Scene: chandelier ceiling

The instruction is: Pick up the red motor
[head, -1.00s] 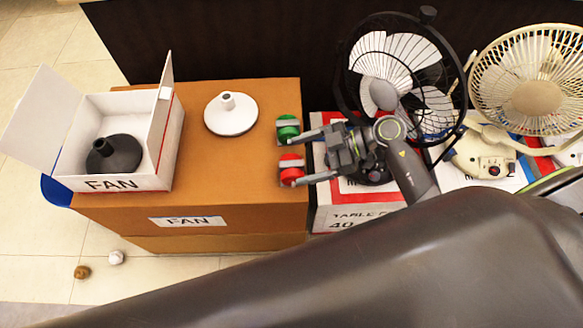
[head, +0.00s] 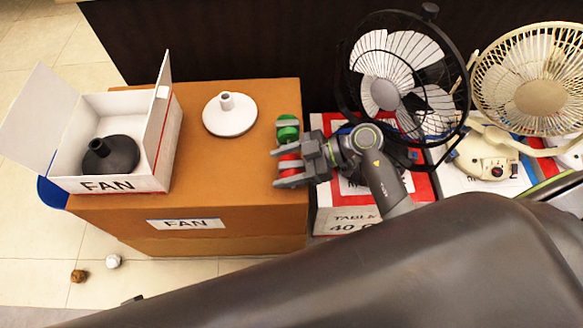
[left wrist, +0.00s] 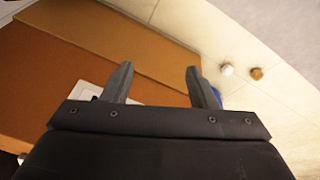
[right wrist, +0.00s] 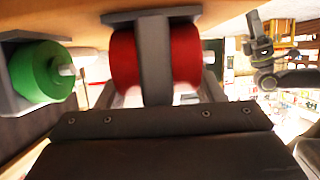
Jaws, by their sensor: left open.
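The red motor (head: 289,163) stands on the right side of the brown box, mostly covered by my right gripper (head: 281,167) in the head view. The gripper's fingers lie on either side of it. In the right wrist view the red motor (right wrist: 184,58) fills the space in front of the palm, with a grey bracket bar across it. Whether the fingers press on it cannot be told. My left gripper (left wrist: 157,75) is open and empty in the left wrist view, with the box and floor beyond it.
The green motor (head: 287,130) is just behind the red one. A white base (head: 229,114) and an open white carton (head: 122,185) stand on the brown box (head: 215,155). A black fan (head: 380,95) and cream fan (head: 535,95) are at the right.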

